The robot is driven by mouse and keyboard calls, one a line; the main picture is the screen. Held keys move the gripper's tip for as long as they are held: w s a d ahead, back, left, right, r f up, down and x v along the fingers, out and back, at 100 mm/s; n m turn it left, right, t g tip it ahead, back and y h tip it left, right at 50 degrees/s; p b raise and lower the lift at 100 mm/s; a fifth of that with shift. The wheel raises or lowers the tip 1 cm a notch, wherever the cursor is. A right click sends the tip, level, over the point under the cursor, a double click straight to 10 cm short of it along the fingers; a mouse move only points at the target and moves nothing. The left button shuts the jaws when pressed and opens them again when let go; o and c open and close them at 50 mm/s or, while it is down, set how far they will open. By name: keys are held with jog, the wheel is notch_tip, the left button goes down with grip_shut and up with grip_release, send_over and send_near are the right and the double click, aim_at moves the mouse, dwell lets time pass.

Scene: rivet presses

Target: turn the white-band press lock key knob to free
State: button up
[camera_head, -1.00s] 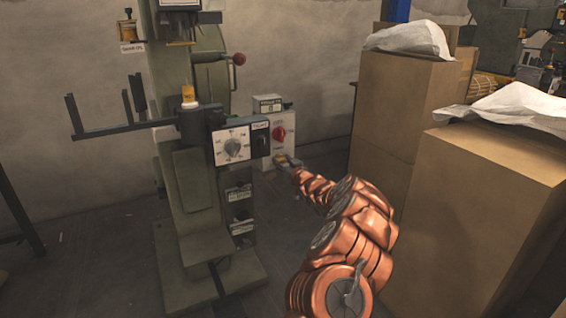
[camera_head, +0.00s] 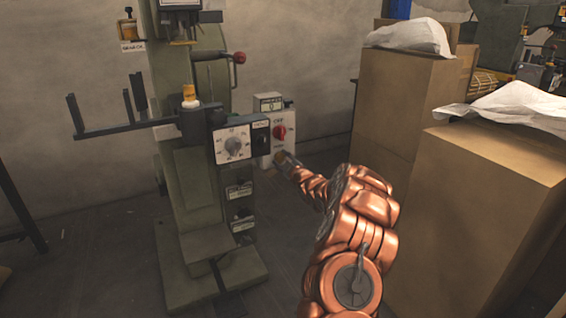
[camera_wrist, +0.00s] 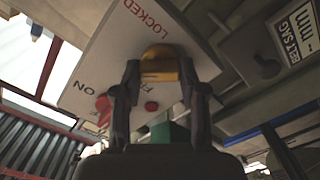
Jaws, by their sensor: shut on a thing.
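The press (camera_head: 195,190) is an olive-green column machine with a white-faced control box (camera_head: 291,122) on its right side. In the wrist view the box's white panel (camera_wrist: 105,62) shows the words LOCKED and ON, with another word partly hidden. The brass-coloured key knob (camera_wrist: 160,66) sits on this panel, beside LOCKED. My gripper (camera_wrist: 157,78) is shut on the knob, one dark finger on each side. In the head view my gripper (camera_head: 284,159) reaches the lower part of the box; the knob there is small and mostly covered. Its exact pointing direction is unclear.
A red switch knob (camera_head: 279,132) is just above my gripper on the same box. Tall cardboard boxes (camera_head: 400,110) stand close on the right of my arm. Bare floor lies between.

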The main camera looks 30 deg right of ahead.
jog(key=n+b, duration=0.2)
jog(key=n, duration=0.1)
jog(key=n+b, duration=0.1)
jog(key=shift+f+n+b, duration=0.3)
jog(key=n+b, duration=0.4)
jog(key=shift+r, duration=0.1)
jog(key=shift+a+n+b, duration=0.1)
jog(key=shift+n+b, duration=0.2)
jog(key=shift+b, duration=0.1)
jog(key=o, duration=1.1)
jog(key=shift+o, duration=0.2)
jog(key=shift+s+r, duration=0.1)
jog(key=s+a, duration=0.1)
jog(key=s, duration=1)
jog(key=shift+s, duration=0.35)
